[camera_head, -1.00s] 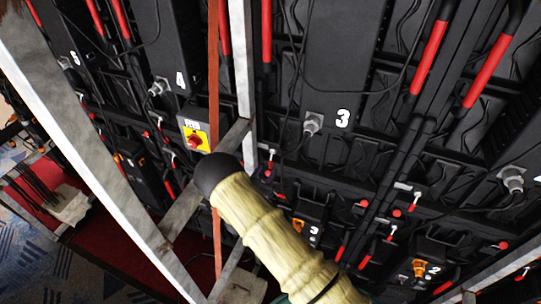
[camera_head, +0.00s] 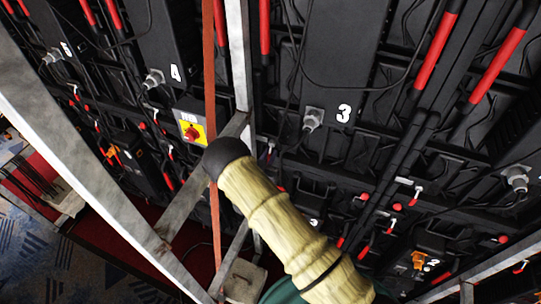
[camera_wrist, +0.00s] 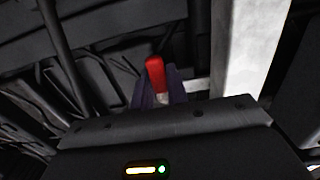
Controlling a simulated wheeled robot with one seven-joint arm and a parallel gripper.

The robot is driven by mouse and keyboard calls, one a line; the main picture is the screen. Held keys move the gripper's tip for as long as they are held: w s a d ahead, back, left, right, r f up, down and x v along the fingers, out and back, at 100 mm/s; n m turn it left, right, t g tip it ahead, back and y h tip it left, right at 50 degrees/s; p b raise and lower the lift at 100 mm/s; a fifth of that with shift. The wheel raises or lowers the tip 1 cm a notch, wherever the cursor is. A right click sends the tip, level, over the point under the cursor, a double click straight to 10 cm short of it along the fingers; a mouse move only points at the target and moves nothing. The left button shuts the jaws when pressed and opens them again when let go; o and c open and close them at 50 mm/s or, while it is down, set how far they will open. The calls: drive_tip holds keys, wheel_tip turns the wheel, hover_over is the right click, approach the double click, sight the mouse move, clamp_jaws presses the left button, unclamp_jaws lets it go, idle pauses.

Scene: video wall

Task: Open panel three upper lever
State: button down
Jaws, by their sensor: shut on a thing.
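The panel marked 3 (camera_head: 343,113) stands in the middle of the head view, a black panel with a grey connector on it. In the wrist view, a lever with a red tip (camera_wrist: 155,75) sits between the dark purple fingers of my gripper (camera_wrist: 157,92), close to a pale metal upright. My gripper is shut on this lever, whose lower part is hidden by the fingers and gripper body. In the head view my tan arm covers part of the area below panel 3, and my fingertips cannot be made out there.
A metal upright (camera_head: 240,60) and diagonal struts stand left of panel 3. Long red-gripped bars (camera_head: 437,50) are at the upper right. Cables hang across the panels.

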drive_tip(key=shift+a, duration=0.1)
drive_tip(key=shift+f, duration=0.1)
drive_tip(key=shift+n+b, duration=0.4)
drive_tip(key=shift+b, duration=0.15)
drive_tip(key=shift+s+d+f+n+b, duration=0.1)
drive_tip(key=shift+d+n+b, duration=0.25)
drive_tip(key=shift+n+b, duration=0.2)
drive_tip(key=n+b, duration=0.1)
drive_tip(key=n, duration=0.1)
drive_tip(key=d+n+b, duration=0.1)
drive_tip(key=n+b, duration=0.1)
drive_tip(key=d+r+n+b, duration=0.1)
drive_tip(key=n, duration=0.2)
drive_tip(key=shift+s+b, duration=0.35)
drive_tip(key=shift+b, duration=0.05)
drive_tip(key=n, duration=0.1)
drive_tip(key=r+n, duration=0.1)
drive_tip(key=n, duration=0.1)
drive_tip(key=n+b, duration=0.1)
drive_tip(key=shift+s+d+r, duration=0.1)
drive_tip(key=shift+d+r, duration=0.15)
drive_tip(key=shift+d, duration=0.05)
drive_tip(key=shift+d+r+n, duration=0.1)
drive_tip(key=shift+r+n, duration=0.15)
drive_tip(key=shift+n, duration=0.65)
drive_tip(key=shift+r+n, duration=0.3)
drive_tip(key=shift+n, duration=0.55)
drive_tip(key=shift+d+r+n, duration=0.1)
drive_tip(key=shift+r+n, duration=0.15)
drive_tip(key=shift+n, duration=0.65)
